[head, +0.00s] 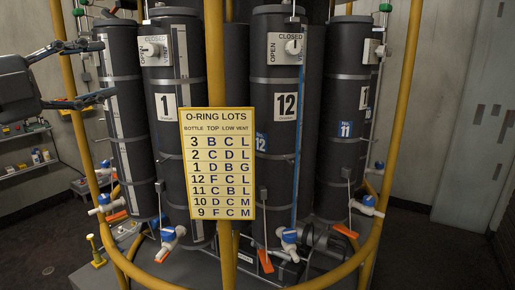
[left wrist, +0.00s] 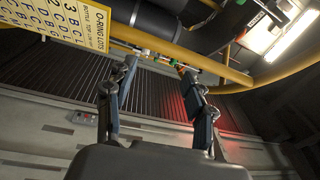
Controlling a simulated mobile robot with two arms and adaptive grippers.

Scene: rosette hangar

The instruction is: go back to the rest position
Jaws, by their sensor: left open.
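My left gripper (head: 88,72) comes in from the left edge in the head view, at the height of the bottle tops. Its two fingers are spread apart with nothing between them. In the left wrist view the open fingers (left wrist: 163,75) point up toward a yellow rail (left wrist: 180,52), with a green-tipped part showing behind the fingertips. I cannot tell whether the fingers touch the rail. My right gripper is in neither view.
Dark bottles numbered 1 (head: 172,120) and 12 (head: 285,130) stand inside a yellow rail cage (head: 217,30). A yellow O-ring lots sign (head: 218,163) hangs in front. Blue-handled valves (head: 172,234) sit low. A shelf (head: 28,168) stands left; floor at right (head: 430,250) is clear.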

